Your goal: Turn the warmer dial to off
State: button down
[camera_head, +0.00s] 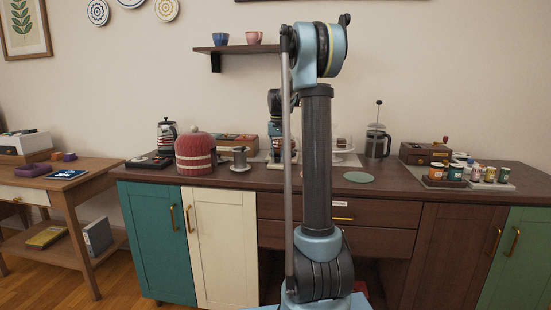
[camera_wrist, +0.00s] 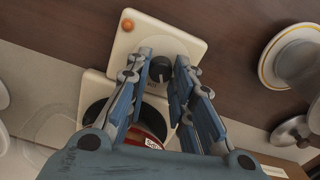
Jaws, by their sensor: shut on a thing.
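The cream warmer (camera_wrist: 185,42) is seen from above in the wrist view, with a small orange knob or lamp (camera_wrist: 127,25) near one corner. Its black dial (camera_wrist: 160,68) sits between my fingertips and has a pale pointer mark. My gripper (camera_wrist: 160,72) is shut on the dial, with one finger on each side. The dark round plate (camera_wrist: 95,110) beside it is partly covered by my fingers. In the head view my own arm hides most of the warmer and the dial.
In the wrist view, a red object with a white label (camera_wrist: 150,142) lies beneath my fingers. A white dish with a yellow rim (camera_wrist: 268,66) is at the right. In the head view, a red knitted cosy (camera_head: 195,153) and a French press (camera_head: 377,143) stand on the counter (camera_head: 235,180).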

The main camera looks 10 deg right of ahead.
jog(key=n, duration=0.4)
jog(key=shift+n, duration=2.6)
jog(key=shift+d, duration=0.1)
jog(key=c, duration=1.4)
grip_release()
jog(key=shift+d, duration=0.1)
jog(key=shift+r, duration=0.15)
notch_tip(320, 180, up, 12)
jog(key=shift+f, duration=0.2)
